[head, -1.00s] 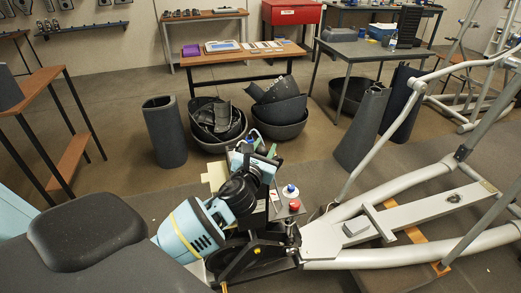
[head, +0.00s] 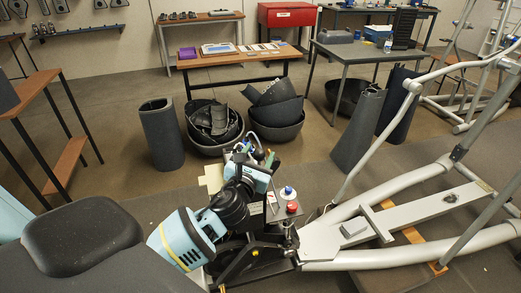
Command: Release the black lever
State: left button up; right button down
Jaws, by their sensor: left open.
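My left arm comes in from the lower left, light blue with black joints. Its left gripper (head: 262,157) is open over the front mechanism of the elliptical trainer (head: 415,225), with no object visible between its fingers. Black bars and brackets of the mechanism (head: 240,262) show below my wrist. I cannot tell for certain which of them is the black lever, as the arm covers part of the area. A red knob (head: 292,206) and a blue-and-white cap (head: 288,192) sit just right of the gripper. My right gripper is out of view.
Black bins with dark shells (head: 275,125) stand on the floor behind the machine. A grey cover (head: 162,135) stands at left, others (head: 358,130) at right. A wooden table (head: 240,64) and a grey table (head: 370,50) are farther back. Floor between them is clear.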

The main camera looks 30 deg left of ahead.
aim_at(257, 158)
pick_arm(q)
jog(key=v, duration=0.5)
jog(key=shift+r, duration=0.1)
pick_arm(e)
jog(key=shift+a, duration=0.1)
pick_arm(q)
jog(key=s+d+f+n+g+h, duration=0.2)
jog(key=s+d+f+n+g, duration=0.1)
jog(key=s+f+n, duration=0.5)
jog(key=s+d+f+n+g+h, duration=0.25)
jog(key=s+f+n, duration=0.3)
jog(key=f, duration=0.55)
jog(key=s+d+f+n+g+h+p, duration=0.1)
jog(key=s+d+f+n, duration=0.2)
jog(key=s+n, duration=0.6)
jog(key=s+d+f+n+g+h, duration=0.1)
jog(key=s+d+f+n, duration=0.3)
jog(key=s+n, duration=0.6)
notch_tip(257, 158, down, 2)
jog(key=shift+f+n+g+p, duration=0.1)
jog(key=shift+n+g+p, duration=0.25)
jog(key=shift+g, duration=0.2)
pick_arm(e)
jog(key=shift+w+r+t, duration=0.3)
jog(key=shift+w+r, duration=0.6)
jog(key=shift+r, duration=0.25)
